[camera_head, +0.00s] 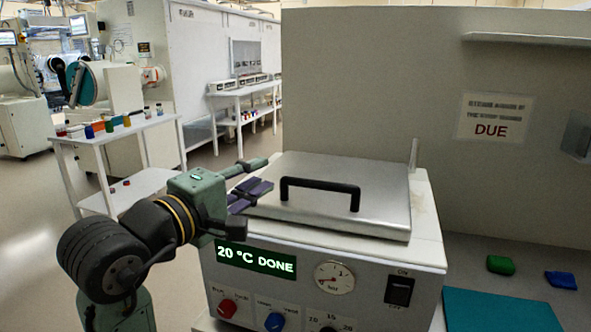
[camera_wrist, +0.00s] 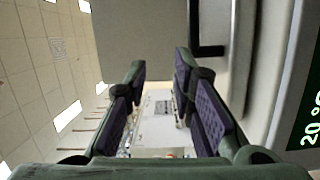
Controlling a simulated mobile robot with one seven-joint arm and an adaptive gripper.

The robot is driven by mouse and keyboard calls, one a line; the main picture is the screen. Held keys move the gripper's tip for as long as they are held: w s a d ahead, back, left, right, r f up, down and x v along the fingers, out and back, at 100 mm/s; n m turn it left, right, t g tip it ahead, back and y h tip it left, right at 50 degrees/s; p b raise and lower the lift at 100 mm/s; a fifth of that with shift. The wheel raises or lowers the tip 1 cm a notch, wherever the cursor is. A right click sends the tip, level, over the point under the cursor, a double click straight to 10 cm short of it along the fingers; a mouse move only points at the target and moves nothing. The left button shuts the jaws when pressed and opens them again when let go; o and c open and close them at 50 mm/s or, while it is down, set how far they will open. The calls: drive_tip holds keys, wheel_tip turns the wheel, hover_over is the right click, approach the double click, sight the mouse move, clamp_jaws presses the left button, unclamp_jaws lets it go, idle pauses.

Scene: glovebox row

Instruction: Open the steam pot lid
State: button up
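The steam pot is a white box with a flat grey metal lid (camera_head: 345,207), which lies shut on top. A black bar handle (camera_head: 319,187) stands on the lid; part of it also shows in the wrist view (camera_wrist: 210,50). The display (camera_head: 255,259) on the front reads "20 °C DONE". My gripper (camera_head: 262,176) is at the left edge of the lid, left of the handle and apart from it. In the wrist view its two padded fingers (camera_wrist: 160,88) are spread with nothing between them.
A dial, knobs and a black switch (camera_head: 399,291) are on the pot's front. To the right lie a teal mat (camera_head: 500,311), a green block (camera_head: 500,265) and a blue block (camera_head: 561,280). A grey wall panel (camera_head: 400,80) stands behind. A white cart (camera_head: 115,135) with small bottles stands left.

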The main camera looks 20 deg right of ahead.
sight(316, 187)
drive_tip(key=d+f+g, duration=0.2)
drive_tip(key=d, duration=0.1)
drive_tip(key=s+d+f+g, duration=0.1)
drive_tip(key=shift+d+f, duration=0.1)
drive_tip(key=shift+d, duration=0.2)
drive_tip(key=p+x, duration=0.2)
drive_tip(key=x, duration=0.8)
drive_tip(key=shift+s+f+p, duration=0.1)
drive_tip(key=shift+f+p, duration=0.05)
drive_tip(key=shift+p, duration=0.2)
drive_tip(key=shift+c, duration=0.2)
clamp_jaws()
